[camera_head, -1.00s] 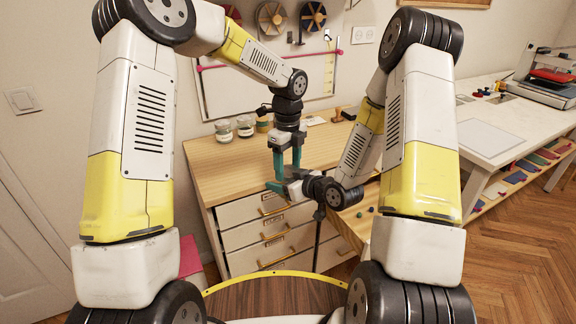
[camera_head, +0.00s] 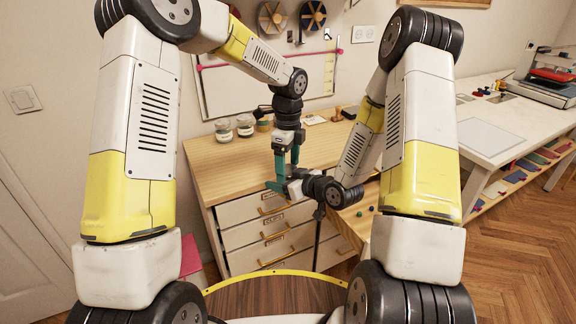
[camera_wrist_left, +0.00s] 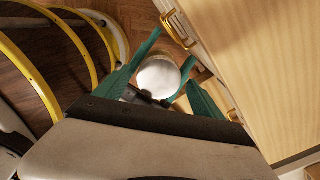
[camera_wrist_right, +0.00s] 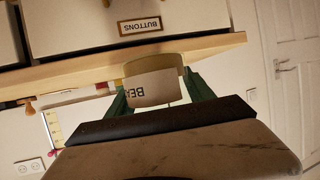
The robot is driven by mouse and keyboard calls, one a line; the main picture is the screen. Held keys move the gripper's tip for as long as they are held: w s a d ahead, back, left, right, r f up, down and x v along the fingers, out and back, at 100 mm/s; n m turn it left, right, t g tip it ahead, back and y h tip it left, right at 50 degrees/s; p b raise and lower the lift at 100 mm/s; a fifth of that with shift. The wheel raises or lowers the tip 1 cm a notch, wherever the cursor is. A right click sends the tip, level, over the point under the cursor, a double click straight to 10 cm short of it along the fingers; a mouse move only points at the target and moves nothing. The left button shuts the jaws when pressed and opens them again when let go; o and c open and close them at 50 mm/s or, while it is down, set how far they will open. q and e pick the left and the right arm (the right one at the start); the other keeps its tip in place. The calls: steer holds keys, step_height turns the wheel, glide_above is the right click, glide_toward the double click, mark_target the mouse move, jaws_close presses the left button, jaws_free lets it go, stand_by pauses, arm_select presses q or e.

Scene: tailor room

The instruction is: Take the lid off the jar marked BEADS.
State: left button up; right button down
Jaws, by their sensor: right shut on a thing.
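The jar (camera_wrist_right: 158,88), its label showing "BE", is between the teal fingers of my right gripper (camera_wrist_right: 157,100), which is shut on it. In the left wrist view a pale round lid top (camera_wrist_left: 158,77) lies between the spread teal fingers of my left gripper (camera_wrist_left: 168,62). A small gap seems to show beside it, so the fingers look open around it. In the head view the left gripper (camera_head: 287,170) points down just above the right gripper (camera_head: 281,187). The jar is mostly hidden there.
A wooden-topped drawer cabinet (camera_head: 215,170) stands below and behind the grippers. Several other jars (camera_head: 245,125) stand at its back left. A drawer labelled BUTTONS (camera_wrist_right: 146,26) is near the right gripper. Small green beads or buttons (camera_head: 360,213) lie at the right.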

arm_select(q)
steer(key=shift+r, duration=0.1)
step_height(320, 180, up, 4)
steer(key=shift+f, duration=0.1)
steer(key=shift+r, duration=0.35)
steer(key=shift+c, duration=1.3)
steer(key=shift+r+n, duration=0.6)
steer(key=shift+r, duration=0.9)
steer(key=shift+f, duration=3.9)
